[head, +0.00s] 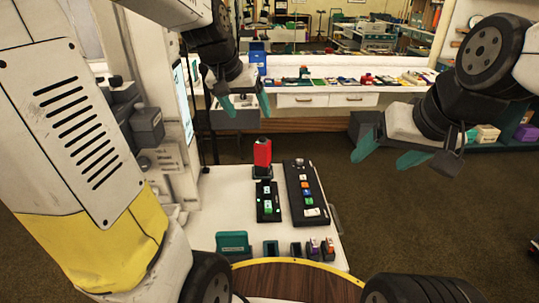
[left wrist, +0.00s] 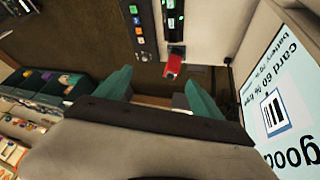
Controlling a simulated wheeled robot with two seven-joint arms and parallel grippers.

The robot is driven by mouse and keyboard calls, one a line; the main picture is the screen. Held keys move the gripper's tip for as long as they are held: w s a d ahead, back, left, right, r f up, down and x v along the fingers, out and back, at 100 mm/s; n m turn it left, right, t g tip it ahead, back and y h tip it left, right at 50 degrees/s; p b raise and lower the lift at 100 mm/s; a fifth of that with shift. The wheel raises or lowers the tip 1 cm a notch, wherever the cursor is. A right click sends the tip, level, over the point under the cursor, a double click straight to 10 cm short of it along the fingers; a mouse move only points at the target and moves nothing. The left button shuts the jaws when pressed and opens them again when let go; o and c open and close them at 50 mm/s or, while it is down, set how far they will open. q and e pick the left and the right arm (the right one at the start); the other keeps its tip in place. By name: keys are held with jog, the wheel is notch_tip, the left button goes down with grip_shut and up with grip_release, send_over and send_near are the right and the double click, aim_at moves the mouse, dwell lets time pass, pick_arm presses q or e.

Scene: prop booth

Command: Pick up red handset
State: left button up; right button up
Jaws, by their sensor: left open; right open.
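The red handset (head: 262,153) stands upright in a dark base on the white table (head: 215,215), behind the small black panel. In the left wrist view the red handset (left wrist: 173,66) shows beyond and between the fingertips, apart from them. My left gripper (head: 246,107) is open and empty, above and behind the handset in the head view; its teal fingers also show in the left wrist view (left wrist: 157,88). My right gripper (head: 405,155) is open and empty, off to the right above the floor.
A small black panel (head: 268,203) and a long black panel with coloured buttons (head: 304,190) lie in front of and beside the handset. A teal box (head: 232,243) and small holders stand along the front edge. A lit screen (left wrist: 280,100) stands close to my left gripper.

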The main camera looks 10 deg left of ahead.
pick_arm(q)
send_near(261, 140)
jog(key=s+d+r, duration=0.2)
jog(key=s+r, duration=0.4)
jog(key=shift+m+g+y, duration=0.4)
jog(key=shift+m+y, duration=0.2)
jog(key=w+f, duration=0.3)
jog(key=f, duration=0.1)
jog(key=w+f, duration=0.3)
jog(key=f, duration=0.2)
jog(key=w+f, duration=0.4)
jog(key=shift+a+f, duration=0.2)
jog(key=shift+f, duration=0.15)
jog(key=x, duration=0.8)
jog(key=shift+s+f, duration=0.1)
jog(key=shift+f, duration=0.05)
grip_shut()
